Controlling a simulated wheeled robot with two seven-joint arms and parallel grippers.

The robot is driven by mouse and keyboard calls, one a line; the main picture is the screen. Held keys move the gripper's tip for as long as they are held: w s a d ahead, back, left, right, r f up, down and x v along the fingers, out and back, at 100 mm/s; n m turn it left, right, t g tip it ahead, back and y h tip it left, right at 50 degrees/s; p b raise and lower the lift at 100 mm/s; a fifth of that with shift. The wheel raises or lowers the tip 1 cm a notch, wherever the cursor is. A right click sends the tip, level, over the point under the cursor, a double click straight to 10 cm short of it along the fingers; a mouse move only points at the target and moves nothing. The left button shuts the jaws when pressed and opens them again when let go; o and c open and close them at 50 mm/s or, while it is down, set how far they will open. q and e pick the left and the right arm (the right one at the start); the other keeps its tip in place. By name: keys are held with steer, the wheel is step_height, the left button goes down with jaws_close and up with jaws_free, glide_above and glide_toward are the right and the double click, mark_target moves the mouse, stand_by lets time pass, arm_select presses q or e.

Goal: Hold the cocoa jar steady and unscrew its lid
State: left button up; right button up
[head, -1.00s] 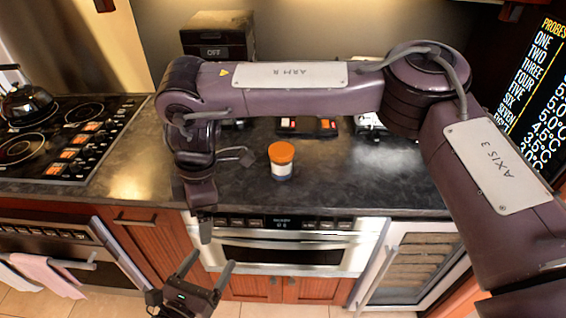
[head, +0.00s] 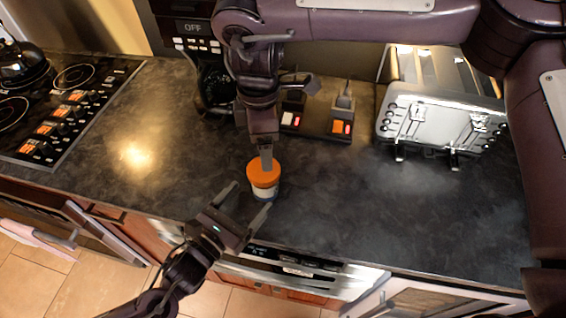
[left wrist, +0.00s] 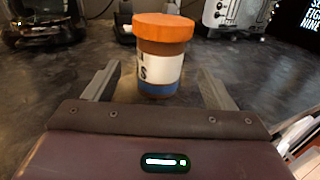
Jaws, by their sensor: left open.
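The cocoa jar (head: 266,192) stands upright on the dark counter, with an orange lid (head: 262,174) on top and a white and blue band below. In the left wrist view the jar (left wrist: 160,70) stands centred between the lines of my open left fingers, with a gap on each side. My left gripper (head: 251,198) is low at the jar's near side, its fingertips spread. My right gripper (head: 266,158) points down over the lid. Only one finger shows clearly, overlapping the lid's far edge; I cannot tell whether it touches or how wide the jaws are.
A silver toaster (head: 440,122) stands at the back right. The stove (head: 60,110) is at left. The counter is clear on both sides of the jar.

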mark_target(257, 189)
arm_select(q)
steer(key=shift+w+d+r, duration=0.1)
steer(key=shift+w+d, duration=0.05)
arm_select(e)
steer(key=shift+r, duration=0.1)
arm_select(q)
steer(key=shift+w+d+r, duration=0.2)
steer(key=shift+w+d, duration=0.05)
steer(key=shift+w, duration=0.15)
arm_select(e)
steer(key=shift+s+a+r, duration=0.2)
steer(key=shift+s+a, duration=0.1)
steer(key=shift+s, duration=0.1)
arm_select(q)
steer(key=x, duration=0.6)
steer(key=shift+f, duration=0.1)
arm_select(e)
steer(key=shift+w+d, duration=0.15)
steer(key=shift+w, duration=0.05)
arm_select(q)
steer(key=shift+s, duration=0.1)
arm_select(e)
steer(key=shift+s, duration=0.1)
